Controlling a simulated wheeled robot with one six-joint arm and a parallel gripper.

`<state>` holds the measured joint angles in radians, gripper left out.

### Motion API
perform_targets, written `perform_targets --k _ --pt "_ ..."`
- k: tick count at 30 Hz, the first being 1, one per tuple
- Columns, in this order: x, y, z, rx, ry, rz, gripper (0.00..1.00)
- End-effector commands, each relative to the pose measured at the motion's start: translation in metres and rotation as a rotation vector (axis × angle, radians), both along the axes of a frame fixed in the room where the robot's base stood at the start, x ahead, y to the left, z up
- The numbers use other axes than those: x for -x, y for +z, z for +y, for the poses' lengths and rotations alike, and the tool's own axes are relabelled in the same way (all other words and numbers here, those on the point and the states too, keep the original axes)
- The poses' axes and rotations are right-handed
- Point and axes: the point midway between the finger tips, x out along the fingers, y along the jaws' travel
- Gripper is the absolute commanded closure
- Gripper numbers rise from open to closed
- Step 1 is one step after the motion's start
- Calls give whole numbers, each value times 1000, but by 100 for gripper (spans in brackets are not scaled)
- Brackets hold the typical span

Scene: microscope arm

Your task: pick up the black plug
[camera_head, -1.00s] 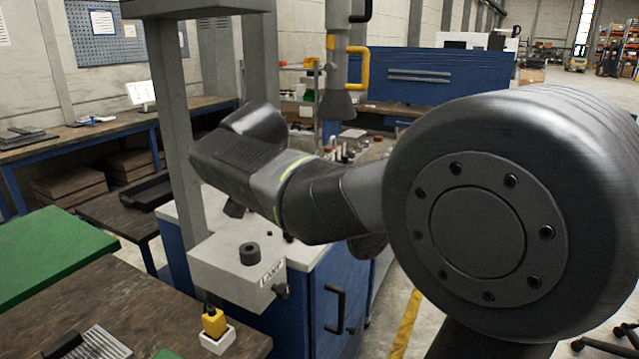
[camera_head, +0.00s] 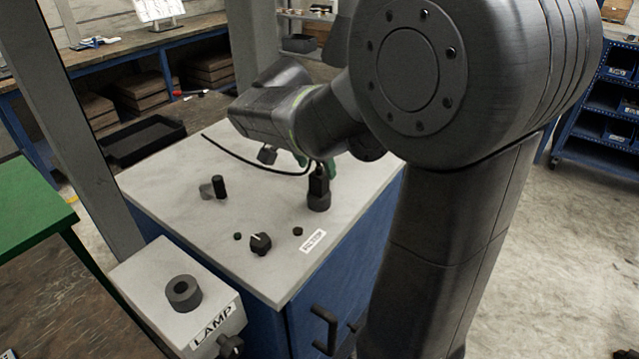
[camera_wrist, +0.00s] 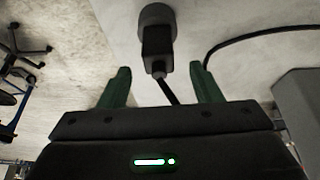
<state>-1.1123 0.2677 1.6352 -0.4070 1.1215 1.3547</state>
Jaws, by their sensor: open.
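The black plug (camera_head: 319,180) stands upright in a round black socket (camera_head: 319,202) on the pale cabinet top (camera_head: 265,205). Its black cable (camera_head: 255,165) leaves the top and arcs to the left. In the wrist view the plug (camera_wrist: 157,45) lies just beyond the fingertips, about midway between them, with the cable running back between the fingers. My gripper (camera_wrist: 160,68) is open, its two green fingers apart and empty. In the head view the green fingers of my gripper (camera_head: 316,164) show around the plug's upper end, partly hidden by my arm.
A black knob (camera_head: 260,243) and a short black post (camera_head: 218,187) stand on the cabinet top. A grey box labelled LAMP (camera_head: 215,325) with an empty black ring socket (camera_head: 183,293) is at front left. A grey upright (camera_head: 75,130) rises at left.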

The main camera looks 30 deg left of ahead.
Motion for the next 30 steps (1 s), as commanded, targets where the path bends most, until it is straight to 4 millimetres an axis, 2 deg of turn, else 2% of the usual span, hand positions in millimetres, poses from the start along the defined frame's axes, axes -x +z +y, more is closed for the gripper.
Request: perform_targets --k 6,15,16,21,24,30 --pt "-12 -31 -2 4 -1 2 42" --pt "-15 -37 -2 0 0 1 42" --pt "-15 -37 -2 1 0 1 44" --pt "-15 -37 -2 1 0 1 77" --pt "-15 -36 -2 1 0 1 93" --pt "-15 -36 -2 0 0 0 93"
